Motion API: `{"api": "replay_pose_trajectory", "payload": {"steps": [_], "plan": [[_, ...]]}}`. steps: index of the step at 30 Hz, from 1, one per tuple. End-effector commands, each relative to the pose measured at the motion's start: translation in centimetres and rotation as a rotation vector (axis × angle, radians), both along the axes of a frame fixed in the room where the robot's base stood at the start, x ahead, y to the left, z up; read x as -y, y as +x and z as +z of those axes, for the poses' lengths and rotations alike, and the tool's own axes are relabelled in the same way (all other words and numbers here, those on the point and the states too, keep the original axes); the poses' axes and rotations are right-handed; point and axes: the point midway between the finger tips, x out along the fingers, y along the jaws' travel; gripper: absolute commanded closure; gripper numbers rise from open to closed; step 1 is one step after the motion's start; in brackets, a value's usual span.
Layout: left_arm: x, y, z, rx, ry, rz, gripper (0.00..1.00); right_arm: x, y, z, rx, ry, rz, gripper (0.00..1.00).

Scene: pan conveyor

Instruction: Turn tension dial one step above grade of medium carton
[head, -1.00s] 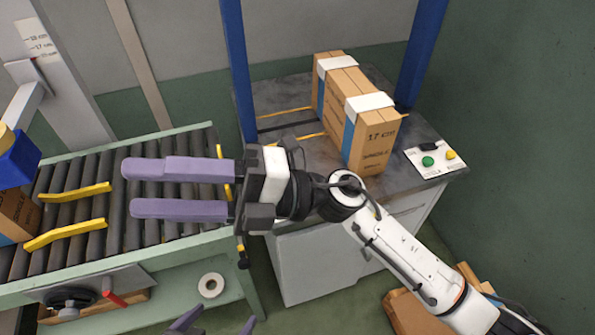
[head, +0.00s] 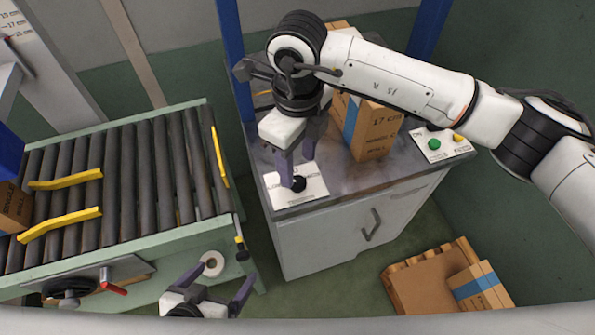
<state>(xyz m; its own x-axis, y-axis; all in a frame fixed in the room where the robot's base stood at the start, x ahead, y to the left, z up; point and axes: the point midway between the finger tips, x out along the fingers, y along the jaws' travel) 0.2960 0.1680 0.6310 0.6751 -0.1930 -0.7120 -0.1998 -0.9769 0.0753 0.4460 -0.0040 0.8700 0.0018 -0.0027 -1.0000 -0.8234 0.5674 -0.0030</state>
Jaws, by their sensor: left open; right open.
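The dial is a black knob (head: 298,184) on a white plate (head: 312,190) at the front left corner of the grey worktop. My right gripper (head: 299,170) is open, pointing down over the plate. One finger is close by the knob; contact cannot be told. The plate's lettering is partly hidden and too small to read fully. A brown carton (head: 376,128) with a blue stripe, marked 17 cm, stands upright on the worktop, partly behind my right arm. My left gripper (head: 217,296) is open and empty in front of the conveyor.
A roller conveyor (head: 140,165) with yellow guides is at left, with another carton (head: 14,207) at its left end. A panel (head: 447,146) with green and yellow buttons is on the worktop's right. A carton (head: 480,286) lies low at right. A black handwheel (head: 70,287) is below the conveyor.

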Motion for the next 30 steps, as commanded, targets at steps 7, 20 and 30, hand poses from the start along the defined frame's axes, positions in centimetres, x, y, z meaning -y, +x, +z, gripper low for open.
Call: {"api": "replay_pose_trajectory", "payload": {"steps": [7, 20, 30], "plan": [[-0.1, -0.1, 0.3, 0.0, 0.0, 0.0, 0.08, -0.1, -0.1, -4.0, -0.005, 0.002, 0.0, 0.52], [-0.1, -0.1, 0.3, -0.002, 0.001, 0.001, 0.08, -0.1, -0.1, -5.3, -0.002, 0.003, 0.002, 0.52], [-0.1, -0.1, 0.2, -0.004, 0.002, 0.0, 0.08, -0.1, -0.1, -5.3, -0.001, 0.003, 0.001, 0.93]]}}
